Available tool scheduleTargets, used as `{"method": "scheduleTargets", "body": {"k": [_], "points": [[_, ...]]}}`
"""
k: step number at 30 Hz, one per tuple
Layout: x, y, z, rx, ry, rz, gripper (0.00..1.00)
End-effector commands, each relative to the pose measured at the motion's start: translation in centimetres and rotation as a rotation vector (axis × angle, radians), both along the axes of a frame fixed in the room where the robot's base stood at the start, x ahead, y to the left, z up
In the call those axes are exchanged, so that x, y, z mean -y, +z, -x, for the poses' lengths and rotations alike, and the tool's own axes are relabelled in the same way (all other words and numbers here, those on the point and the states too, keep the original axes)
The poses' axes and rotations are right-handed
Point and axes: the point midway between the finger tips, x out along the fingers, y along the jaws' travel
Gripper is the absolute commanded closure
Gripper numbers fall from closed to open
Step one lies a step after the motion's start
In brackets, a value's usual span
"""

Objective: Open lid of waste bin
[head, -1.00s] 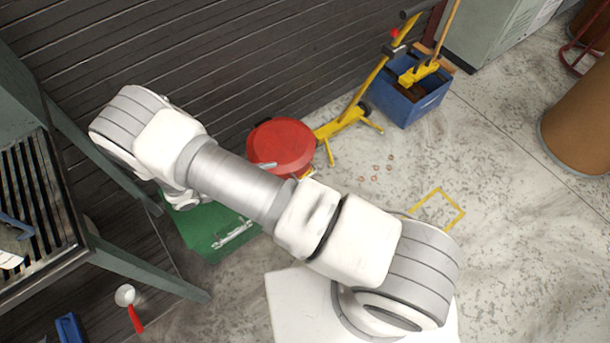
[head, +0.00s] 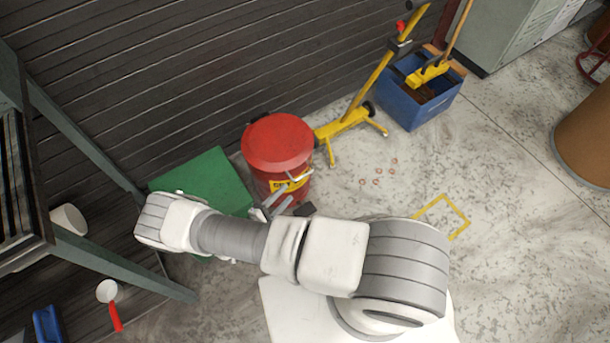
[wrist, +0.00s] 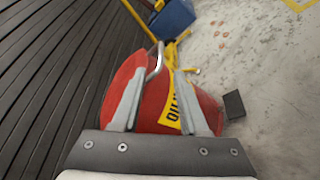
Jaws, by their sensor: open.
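The red waste bin (head: 278,146) stands on the floor by the dark slatted wall, with its round lid down. A yellow label is on its front. A thin metal handle (head: 298,179) shows at the front under the lid; in the wrist view the bent handle (wrist: 157,60) rises between the fingertips. My gripper (head: 278,203) is open at the bin's front, its fingers on either side of the handle in the wrist view (wrist: 160,76). I cannot tell whether they touch it. A dark pedal-like block (head: 306,209) sits low at the bin's front.
A green box (head: 205,180) stands left of the bin. A yellow wheeled stand (head: 345,122) and a blue crate (head: 415,104) are to its right. A metal-legged table (head: 120,265) is at the left. Floor to the right is mostly clear.

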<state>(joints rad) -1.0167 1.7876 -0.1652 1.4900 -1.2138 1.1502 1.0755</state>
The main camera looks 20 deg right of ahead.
Motion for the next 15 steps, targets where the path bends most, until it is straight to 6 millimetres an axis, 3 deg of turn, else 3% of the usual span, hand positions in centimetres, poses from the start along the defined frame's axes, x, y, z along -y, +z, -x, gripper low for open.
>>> {"method": "scheduleTargets", "body": {"k": [9, 15], "points": [[5.5, -1.8, -4.2, 0.001, -0.002, 0.002, 0.56], [7.9, -2.4, -6.2, 0.0, -0.002, 0.0, 0.56]]}}
